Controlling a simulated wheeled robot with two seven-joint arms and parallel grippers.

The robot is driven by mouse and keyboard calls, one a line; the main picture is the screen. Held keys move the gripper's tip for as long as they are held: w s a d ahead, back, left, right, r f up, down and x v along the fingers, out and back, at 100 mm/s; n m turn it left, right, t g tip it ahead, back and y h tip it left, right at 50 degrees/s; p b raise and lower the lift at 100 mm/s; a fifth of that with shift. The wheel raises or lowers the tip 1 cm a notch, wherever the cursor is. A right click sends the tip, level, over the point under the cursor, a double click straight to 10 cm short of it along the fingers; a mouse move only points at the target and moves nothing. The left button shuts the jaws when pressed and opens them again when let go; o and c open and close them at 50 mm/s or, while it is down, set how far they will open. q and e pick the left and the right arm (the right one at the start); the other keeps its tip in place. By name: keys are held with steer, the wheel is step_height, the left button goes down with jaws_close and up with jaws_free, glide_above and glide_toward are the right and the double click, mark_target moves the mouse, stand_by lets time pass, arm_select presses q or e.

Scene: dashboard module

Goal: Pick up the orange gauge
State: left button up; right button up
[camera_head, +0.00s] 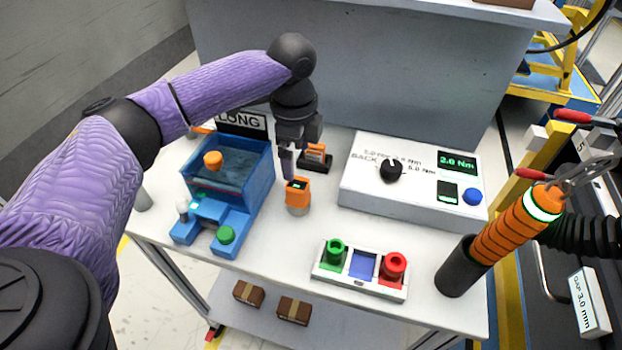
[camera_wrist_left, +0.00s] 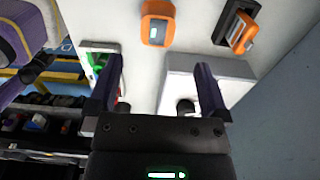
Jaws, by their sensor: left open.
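An orange device with a small dark display (camera_head: 297,195) stands on the white table in the head view; it also shows at the top of the left wrist view (camera_wrist_left: 157,24). A second orange piece (camera_head: 315,153) sits in a black holder just behind it, also seen in the wrist view (camera_wrist_left: 243,34). I cannot tell for certain which is the gauge. My left gripper (camera_head: 288,163) points down behind the front device, close to both orange pieces. Its fingers (camera_wrist_left: 157,88) are apart with nothing between them. My right gripper is not in view.
A blue box-like unit (camera_head: 262,180) stands left, a white control box with a black knob (camera_head: 360,205) right. A white tray with green and red pieces (camera_head: 332,284) lies in front. A black cup (camera_head: 457,272) holds an orange banded cylinder (camera_head: 500,232) at the front right.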

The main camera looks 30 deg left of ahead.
mark_target(297, 184)
arm_select(q)
steer(key=f+b, duration=0.1)
steer(key=f, duration=0.3)
steer(key=f+b, duration=0.2)
steer(key=f, duration=0.2)
steer(key=shift+s, duration=0.2)
steer(key=shift+f, duration=0.15)
steer(key=shift+c, duration=1.2)
jaws_close()
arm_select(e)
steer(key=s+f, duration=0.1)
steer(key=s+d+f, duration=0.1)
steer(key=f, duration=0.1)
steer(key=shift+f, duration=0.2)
